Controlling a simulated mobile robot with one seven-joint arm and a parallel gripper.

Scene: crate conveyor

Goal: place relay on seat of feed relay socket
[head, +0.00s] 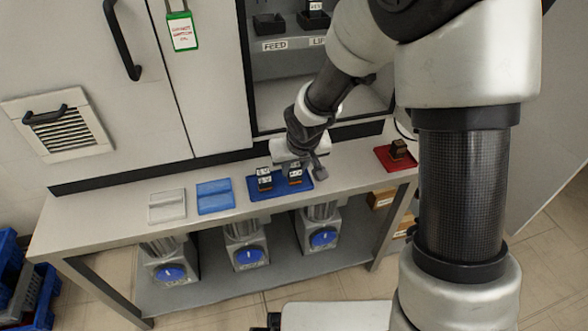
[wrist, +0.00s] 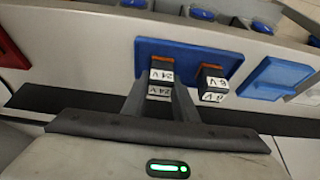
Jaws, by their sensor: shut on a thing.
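A black relay with a white 24 V label (wrist: 161,76) stands on a blue tray (wrist: 190,48) on the bench, between the fingers of my gripper (wrist: 161,92). My gripper (head: 297,167) is shut on this relay, which is the right one of two on the tray in the head view (head: 295,178). The feed relay socket (head: 268,24) is a dark box above the FEED label (head: 274,44) inside the open cabinet. Its seat is too small to make out.
A second relay (wrist: 212,83) stands on the same tray close beside my gripper. A red tray (head: 391,158) with a dark part is to the right. A blue tray (head: 215,197) and a pale tray (head: 166,206) lie left. The LIFT socket stands right of FEED, with something in it (head: 315,8).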

